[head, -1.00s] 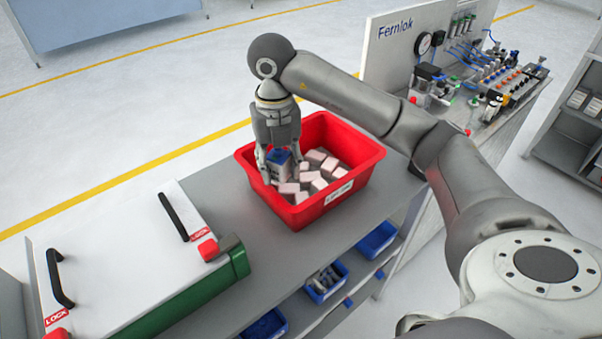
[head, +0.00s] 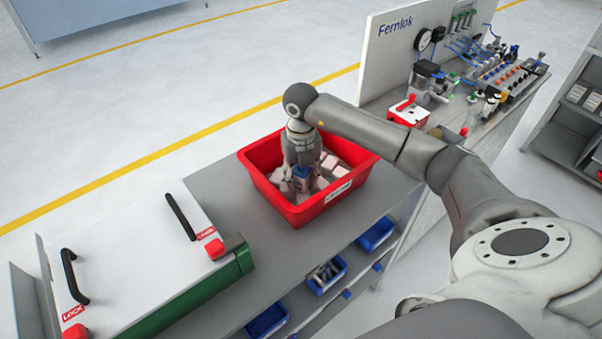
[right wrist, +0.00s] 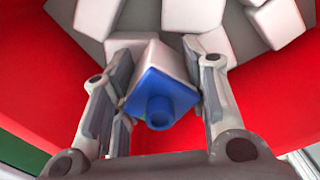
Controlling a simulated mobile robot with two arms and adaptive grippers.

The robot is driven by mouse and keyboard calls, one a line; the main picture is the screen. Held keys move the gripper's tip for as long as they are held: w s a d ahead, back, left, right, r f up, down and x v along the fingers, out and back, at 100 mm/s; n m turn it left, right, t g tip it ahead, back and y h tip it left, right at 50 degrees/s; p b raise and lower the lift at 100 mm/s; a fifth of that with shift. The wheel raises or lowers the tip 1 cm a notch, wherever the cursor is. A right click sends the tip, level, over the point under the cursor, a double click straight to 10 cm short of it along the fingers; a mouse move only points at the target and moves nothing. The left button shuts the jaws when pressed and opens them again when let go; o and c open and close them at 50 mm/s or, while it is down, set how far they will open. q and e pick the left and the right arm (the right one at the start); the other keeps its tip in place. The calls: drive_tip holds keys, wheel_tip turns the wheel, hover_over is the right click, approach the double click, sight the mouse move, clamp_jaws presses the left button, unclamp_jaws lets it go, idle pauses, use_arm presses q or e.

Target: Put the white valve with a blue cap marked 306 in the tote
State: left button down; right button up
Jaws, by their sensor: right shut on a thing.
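The red tote (head: 257,160) stands on the grey bench and holds several white blocks. My right gripper (head: 300,182) is down inside the tote, near its left part. It is shut on the white valve with a blue cap (head: 301,172). In the right wrist view the valve's blue cap (right wrist: 160,98) faces the camera between the two fingers (right wrist: 160,100), with its white body behind. I cannot read the number 306. The valve's lower end is hidden, so I cannot tell whether it touches the blocks or the tote floor. My left gripper is not in view.
A white-lidded case (head: 140,250) with black handles and red locks lies left of the tote. Blue bins (head: 326,274) sit on the shelf below. A Fernlok panel (head: 400,50) with valves and tubing stands behind right. Bare bench (head: 225,190) lies between case and tote.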

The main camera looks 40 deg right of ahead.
drive_tip(key=o, duration=0.6)
drive_tip(key=shift+f, duration=0.2)
drive_tip(key=o, duration=0.4)
drive_tip(key=shift+o, duration=0.2)
drive_tip(key=shift+r, duration=0.15)
drive_tip(key=shift+r, duration=0.15)
wheel_tip(320, 180, up, 10)
drive_tip(key=b, duration=0.3)
drive_tip(key=shift+r, duration=0.95)
